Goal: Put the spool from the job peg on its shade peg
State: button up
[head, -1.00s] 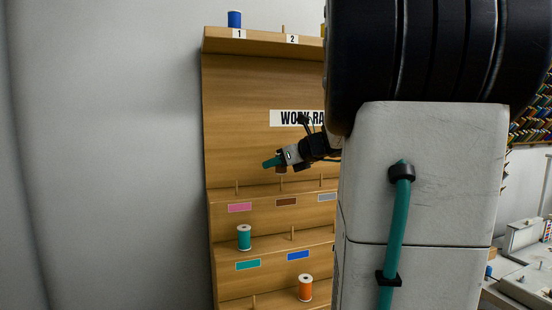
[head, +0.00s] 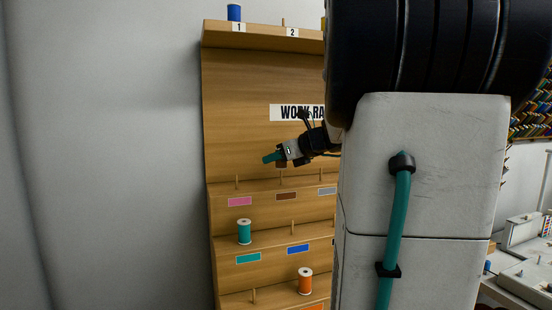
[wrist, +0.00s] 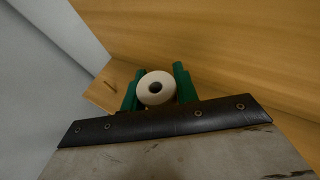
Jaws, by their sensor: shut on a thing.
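My gripper (head: 273,157) is in front of the rack's back board, above the top step. Its green fingers show on both sides of a spool (wrist: 155,88) in the wrist view, and they are shut on it. That view shows the spool's pale end with a dark centre hole. In the head view a small brown part shows under the fingers. The brown shade label (head: 288,195) is on the top step's front, below my gripper. The job pegs are on the top ledge; one peg (head: 283,22) by label 2 is bare.
A blue spool (head: 234,13) stands on the ledge by label 1. A teal spool (head: 244,231) and an orange spool (head: 305,281) stand on lower steps. Pink (head: 240,201), teal (head: 248,258) and blue (head: 298,248) labels mark the steps. My arm hides the rack's right side.

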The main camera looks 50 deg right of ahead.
aim_at(276, 184)
jog(key=shift+f, duration=2.3)
dwell(1.0)
jog(key=o, duration=1.8)
jog(key=shift+c, duration=0.2)
jog(key=shift+s+d+r, duration=0.1)
jog(key=shift+s+r, duration=1.9)
jog(key=shift+s, duration=0.3)
jog(key=shift+s, duration=0.1)
jog(key=v, duration=0.7)
jog(key=shift+s, duration=0.35)
